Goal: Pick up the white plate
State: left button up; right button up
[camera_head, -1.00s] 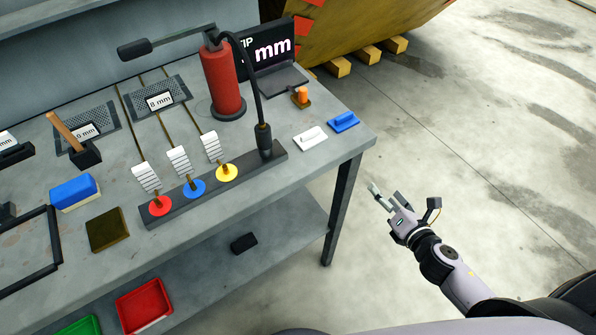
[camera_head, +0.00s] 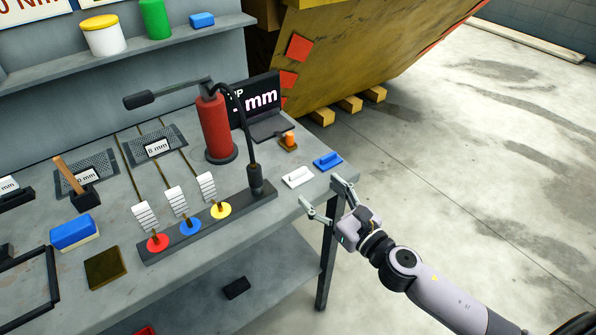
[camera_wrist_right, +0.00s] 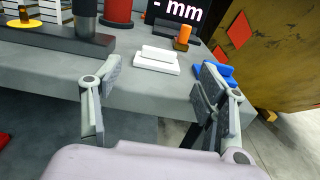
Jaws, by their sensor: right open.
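The white plate (camera_head: 298,177) is a small flat block with a raised bar on top. It lies on the grey workbench (camera_head: 245,224) near its right front edge. In the right wrist view the white plate (camera_wrist_right: 158,60) is ahead of the fingers, between their directions and not touched. My right gripper (camera_head: 328,203) is open and empty at the bench's front right corner, just short of the plate. Its two spread fingers also show in the right wrist view (camera_wrist_right: 157,98). My left gripper is not in view.
A similar blue plate (camera_head: 328,160) lies right of the white one, close to the right finger in the wrist view. An orange piece (camera_head: 289,140), a dark display (camera_head: 262,105), a red cylinder (camera_head: 216,128) and a dark rail (camera_head: 208,225) stand nearby. Open floor lies right.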

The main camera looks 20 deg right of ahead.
aim_at(300, 173)
jog(key=x, duration=0.3)
jog(key=shift+w+a+p, duration=0.1)
jog(key=shift+w+p, duration=0.2)
jog(key=shift+p, duration=0.05)
jog(key=shift+w+a, duration=0.1)
jog(key=shift+w, duration=0.2)
jog(key=p+x, duration=0.1)
jog(key=x, duration=0.4)
jog(key=shift+f, duration=0.15)
jog(key=shift+c, duration=0.4)
jog(key=c, duration=1.1)
